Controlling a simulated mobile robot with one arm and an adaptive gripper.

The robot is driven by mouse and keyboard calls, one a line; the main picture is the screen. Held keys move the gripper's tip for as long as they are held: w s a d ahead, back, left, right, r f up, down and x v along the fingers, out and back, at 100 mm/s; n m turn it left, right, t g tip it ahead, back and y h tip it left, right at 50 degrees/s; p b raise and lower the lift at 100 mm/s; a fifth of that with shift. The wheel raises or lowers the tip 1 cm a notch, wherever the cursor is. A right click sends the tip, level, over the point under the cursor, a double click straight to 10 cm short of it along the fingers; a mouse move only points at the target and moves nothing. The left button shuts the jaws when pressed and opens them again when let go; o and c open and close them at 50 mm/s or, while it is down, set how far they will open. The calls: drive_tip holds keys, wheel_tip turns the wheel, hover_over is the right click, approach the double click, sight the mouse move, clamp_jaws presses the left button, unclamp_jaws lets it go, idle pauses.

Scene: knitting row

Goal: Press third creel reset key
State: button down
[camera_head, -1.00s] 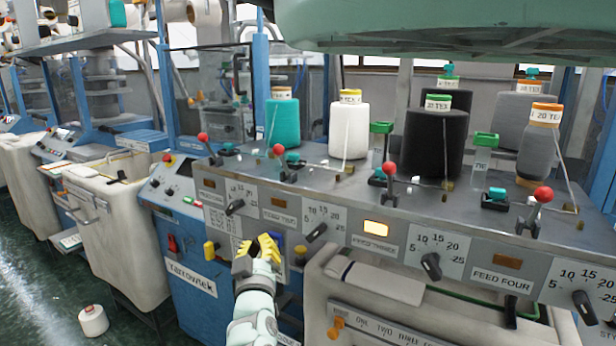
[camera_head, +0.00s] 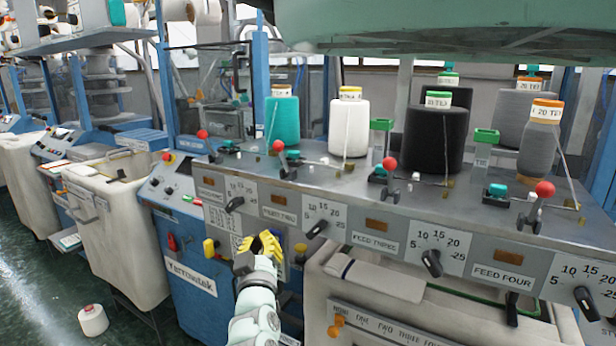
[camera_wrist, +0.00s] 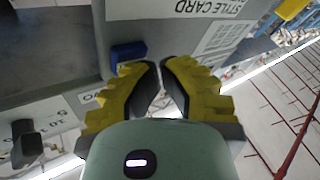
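The creel deck (camera_head: 335,178) carries a row of red-balled levers, each with a small teal key beside it. The third teal key (camera_head: 378,173) sits next to the third red-balled lever (camera_head: 389,163), behind the FEED THREE label (camera_head: 374,241). The lamp (camera_head: 376,225) above that label is dark amber. My gripper (camera_head: 262,240) has yellow fingers and is in front of the panel, below and left of the third key, apart from it. In the wrist view the fingertips (camera_wrist: 160,65) nearly meet with nothing between them. The third key is not visible in the wrist view.
Yarn cones, including a white one (camera_head: 349,130) and a black one (camera_head: 434,142), stand behind the keys. A blue block (camera_wrist: 128,52) is close to my left fingertip. A green overhang (camera_head: 450,22) is above.

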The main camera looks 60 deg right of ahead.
drive_tip(key=shift+a, duration=0.2)
drive_tip(key=a, duration=0.2)
drive_tip(key=a+b, duration=0.1)
drive_tip(key=a, duration=0.3)
drive_tip(key=shift+s, duration=0.3)
drive_tip(key=shift+w+r, duration=0.1)
idle(0.5)
